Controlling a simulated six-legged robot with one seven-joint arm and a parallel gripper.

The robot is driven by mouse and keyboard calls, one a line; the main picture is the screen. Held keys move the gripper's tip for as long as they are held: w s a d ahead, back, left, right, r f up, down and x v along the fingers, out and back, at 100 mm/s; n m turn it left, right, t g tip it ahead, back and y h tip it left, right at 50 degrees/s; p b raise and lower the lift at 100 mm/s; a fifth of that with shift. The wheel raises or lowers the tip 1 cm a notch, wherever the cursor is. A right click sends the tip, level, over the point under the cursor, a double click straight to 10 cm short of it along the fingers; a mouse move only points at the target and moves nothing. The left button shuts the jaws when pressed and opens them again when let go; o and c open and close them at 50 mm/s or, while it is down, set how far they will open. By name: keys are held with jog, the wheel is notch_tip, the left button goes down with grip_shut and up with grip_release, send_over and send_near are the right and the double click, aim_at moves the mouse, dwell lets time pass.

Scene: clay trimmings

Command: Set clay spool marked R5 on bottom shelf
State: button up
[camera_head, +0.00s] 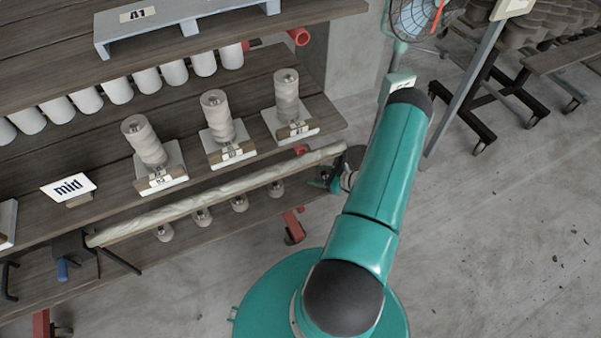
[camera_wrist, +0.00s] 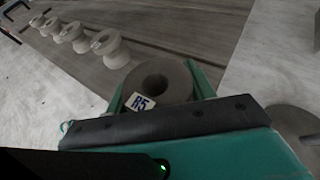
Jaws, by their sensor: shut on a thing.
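The grey clay spool marked R5 (camera_wrist: 157,78) is between the teal fingers of my gripper (camera_wrist: 155,88) in the wrist view, its round hole facing the camera. In the head view my gripper (camera_head: 328,181) is at the right end of the bottom shelf (camera_head: 225,229), and the spool is hard to make out there. The bottom shelf's planks (camera_wrist: 178,30) show behind the spool in the wrist view. I cannot tell whether the spool touches the shelf.
Several spools stand in a row on the bottom shelf (camera_head: 202,217), left of my gripper. A long pale roll (camera_head: 215,195) runs along the shelf front above them. The middle shelf holds stacked clay on boards (camera_head: 222,122) and a "mid" sign (camera_head: 68,188). A fan (camera_head: 412,18) stands behind.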

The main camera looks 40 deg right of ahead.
send_over(302, 178)
jog(key=shift+w+f, duration=0.1)
jog(key=shift+f, duration=1.65)
jog(key=shift+f, duration=0.1)
jog(key=o, duration=1.2)
jog(key=shift+c, duration=0.2)
jog(key=v, duration=1.2)
